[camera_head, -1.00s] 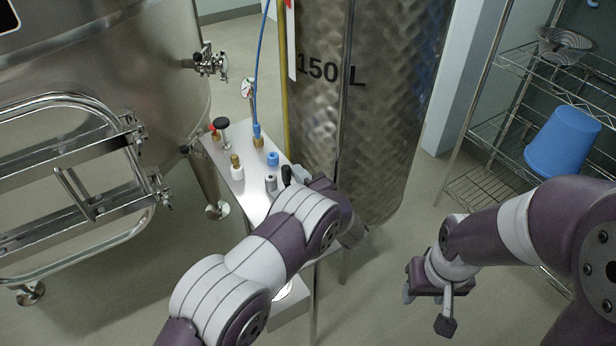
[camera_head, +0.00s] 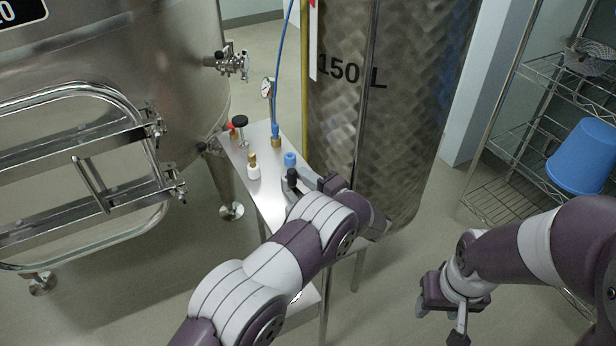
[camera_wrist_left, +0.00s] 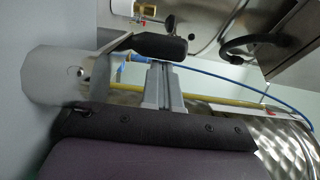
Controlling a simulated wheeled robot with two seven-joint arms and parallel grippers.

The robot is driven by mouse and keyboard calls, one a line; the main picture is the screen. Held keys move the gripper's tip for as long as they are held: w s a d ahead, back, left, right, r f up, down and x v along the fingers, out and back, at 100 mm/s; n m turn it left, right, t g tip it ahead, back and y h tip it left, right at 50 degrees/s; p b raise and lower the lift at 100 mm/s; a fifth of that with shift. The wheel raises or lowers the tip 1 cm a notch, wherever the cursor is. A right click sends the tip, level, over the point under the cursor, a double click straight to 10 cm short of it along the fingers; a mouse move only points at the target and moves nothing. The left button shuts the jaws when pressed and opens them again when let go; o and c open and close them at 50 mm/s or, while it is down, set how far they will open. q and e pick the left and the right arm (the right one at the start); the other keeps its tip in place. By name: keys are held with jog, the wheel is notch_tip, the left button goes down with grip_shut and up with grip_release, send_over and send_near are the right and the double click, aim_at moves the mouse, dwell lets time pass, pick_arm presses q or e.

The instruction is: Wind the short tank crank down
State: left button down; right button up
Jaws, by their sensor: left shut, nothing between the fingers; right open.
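The crank has a black grip (camera_head: 292,179) standing at the near right end of the steel bench, beside the tall tank. In the left wrist view, the black grip (camera_wrist_left: 160,47) joins a grey round hub (camera_wrist_left: 58,76) by a short dark arm. My left gripper (camera_head: 304,182) is at the grip; its wrist hides much of the crank in the head view. In the wrist view my left fingers (camera_wrist_left: 158,70) are shut, empty, and right beside the grip; contact is unclear. My right gripper (camera_head: 438,312) is open and empty, low over the floor at right.
The 150 L tank (camera_head: 400,110) stands close behind. A large vat (camera_head: 110,60) is left, a wire rack (camera_head: 510,150) right.

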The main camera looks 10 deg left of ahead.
pick_arm(q)
jog(key=v, duration=1.2)
jog(key=shift+s+d+b, duration=0.25)
jog(key=shift+s+b, duration=0.05)
jog(key=shift+b, duration=0.1)
dwell(0.8)
